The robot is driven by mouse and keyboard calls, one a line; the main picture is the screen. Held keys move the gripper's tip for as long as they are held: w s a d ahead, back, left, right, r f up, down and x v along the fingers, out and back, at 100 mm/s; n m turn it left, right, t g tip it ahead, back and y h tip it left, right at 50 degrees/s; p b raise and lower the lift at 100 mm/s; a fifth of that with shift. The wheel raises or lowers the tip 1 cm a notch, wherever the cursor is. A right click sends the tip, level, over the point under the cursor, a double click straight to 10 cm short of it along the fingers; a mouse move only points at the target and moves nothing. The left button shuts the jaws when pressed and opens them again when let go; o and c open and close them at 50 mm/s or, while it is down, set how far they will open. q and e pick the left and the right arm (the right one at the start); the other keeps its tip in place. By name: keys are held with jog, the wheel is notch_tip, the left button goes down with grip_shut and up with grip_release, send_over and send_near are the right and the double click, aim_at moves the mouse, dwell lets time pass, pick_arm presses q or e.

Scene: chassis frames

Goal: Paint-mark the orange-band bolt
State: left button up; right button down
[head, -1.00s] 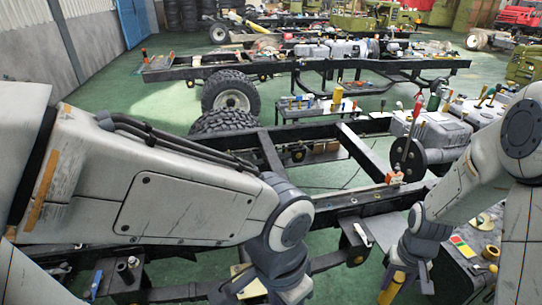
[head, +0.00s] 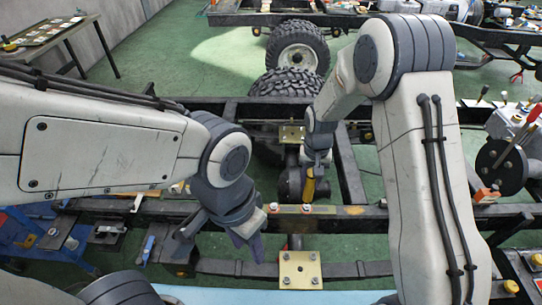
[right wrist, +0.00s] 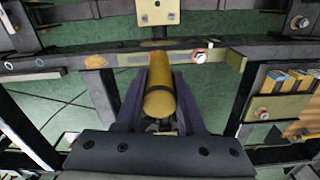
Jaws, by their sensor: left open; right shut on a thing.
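My right gripper (head: 312,182) is shut on a yellow cylindrical paint marker (head: 309,188), held over the chassis frame. In the right wrist view the marker (right wrist: 158,95) is clamped between the dark fingers (right wrist: 160,82). Just beyond and right of its tip, a pale bolt head with an orange-red ring (right wrist: 199,56) sits on the dark rail; a gap shows between them in the picture. In the head view, pale bolt heads (head: 306,209) sit on the near rail, but their band colours are too small to tell. My left gripper (head: 217,240) is open and empty, left of these bolts.
The near rail (head: 370,212) runs across the frame, with a cream plate (head: 300,269) in front of it. A blue bench with tools (head: 60,240) stands at left. Another bolt (right wrist: 262,113) is at right in the wrist view.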

jog(key=w+a+r+m+p, duration=0.15)
jog(key=w+a, duration=0.25)
jog(key=a, duration=0.7)
pick_arm(q)
notch_tip(320, 180, down, 3)
jog(key=b, duration=0.5)
jog(key=shift+a+r, duration=0.1)
jog(key=shift+a, duration=0.05)
pick_arm(e)
notch_tip(320, 180, down, 8)
jog(key=shift+w+d+r, duration=0.15)
jog(key=shift+r, duration=0.1)
jog(key=shift+f, duration=0.1)
pick_arm(q)
jog(key=shift+f+b, duration=0.25)
jog(key=shift+b, duration=0.1)
pick_arm(e)
jog(key=shift+f, duration=0.5)
dwell(0.4)
pick_arm(q)
jog(key=shift+r, duration=0.25)
dwell(1.4)
jog(key=shift+r+p, duration=0.65)
jog(key=shift+p, duration=0.25)
pick_arm(e)
jog(key=shift+r, duration=1)
